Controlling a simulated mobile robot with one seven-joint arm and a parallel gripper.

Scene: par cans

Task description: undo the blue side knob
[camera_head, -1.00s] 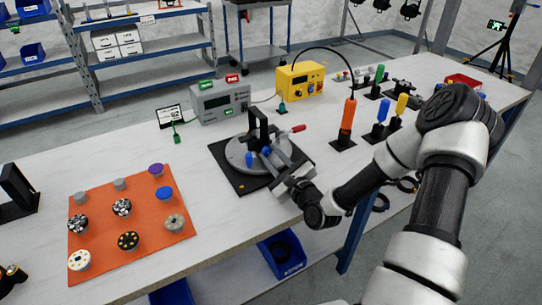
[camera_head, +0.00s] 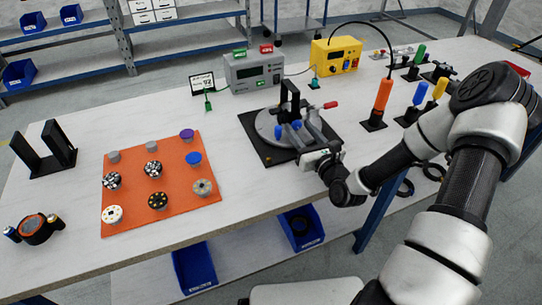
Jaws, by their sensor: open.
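A round grey fixture plate (camera_head: 265,127) sits on a black square base (camera_head: 258,147) on the bench, with a black upright bracket (camera_head: 289,98) on it. Two small blue knobs show at its front: a left one (camera_head: 279,132) and a right one (camera_head: 296,125). Which of them is the side knob I cannot tell. A red handle (camera_head: 331,105) sticks out to the right. My gripper (camera_head: 304,136) is open at the fixture's front right, its fingers close to the right blue knob. The fingertips are small and partly merge with the fixture, so contact is unclear.
An orange mat (camera_head: 130,215) with several round parts lies to the left. A grey meter (camera_head: 253,72) and a yellow box (camera_head: 335,57) stand behind the fixture. An orange-handled tool (camera_head: 382,95) stands to the right, near my arm. Bare bench lies between mat and fixture.

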